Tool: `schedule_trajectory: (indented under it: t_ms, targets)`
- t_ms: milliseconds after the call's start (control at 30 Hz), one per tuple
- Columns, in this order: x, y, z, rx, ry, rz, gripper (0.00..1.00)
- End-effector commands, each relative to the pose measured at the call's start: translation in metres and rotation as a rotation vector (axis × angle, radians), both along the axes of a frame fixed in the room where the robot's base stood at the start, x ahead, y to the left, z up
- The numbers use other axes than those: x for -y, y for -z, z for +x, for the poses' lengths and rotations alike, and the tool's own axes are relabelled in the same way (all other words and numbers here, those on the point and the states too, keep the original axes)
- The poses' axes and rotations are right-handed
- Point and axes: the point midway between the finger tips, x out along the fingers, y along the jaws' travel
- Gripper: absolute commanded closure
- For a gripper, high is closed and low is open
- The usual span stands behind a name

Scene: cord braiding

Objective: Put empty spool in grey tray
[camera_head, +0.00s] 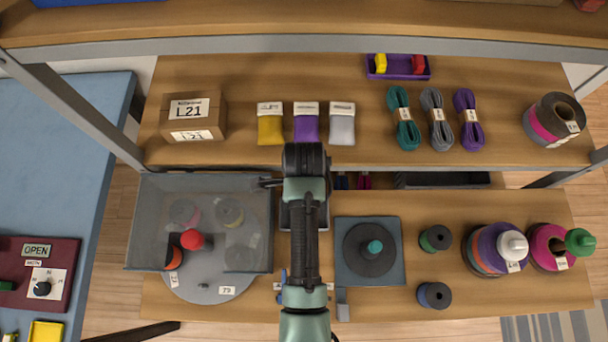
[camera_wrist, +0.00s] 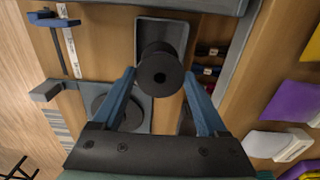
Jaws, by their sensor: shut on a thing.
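My gripper (camera_wrist: 159,74) is shut on a dark empty spool (camera_wrist: 160,70), with one blue finger on each side of it. The spool's end faces the wrist camera and its central hole shows. In the wrist view a shallow grey tray (camera_wrist: 147,27) lies behind the spool, which covers part of it. Whether the spool touches the tray floor I cannot tell. In the head view the grey tray (camera_head: 284,216) is mostly hidden under my arm, and the spool is hidden too.
A clear-covered braiding machine (camera_head: 150,225) stands left of the tray. A square plate with a dark disc and teal knob (camera_head: 375,246) is at right. Small spools (camera_head: 435,238) and large cord spools (camera_head: 498,248) stand farther right. Pouches (camera_head: 306,125) and cord bundles lie on the upper shelf.

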Motion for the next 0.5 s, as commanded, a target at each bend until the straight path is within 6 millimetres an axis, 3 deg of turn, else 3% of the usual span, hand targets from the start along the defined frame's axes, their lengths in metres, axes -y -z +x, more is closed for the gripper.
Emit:
schedule_trajectory:
  t_ms: [200,500]
  targets:
    - [0.000,0.031,-0.001,-0.002,-0.001,0.000,0.78]
    - [0.000,0.035,0.000,0.000,-0.001,0.000,0.78]
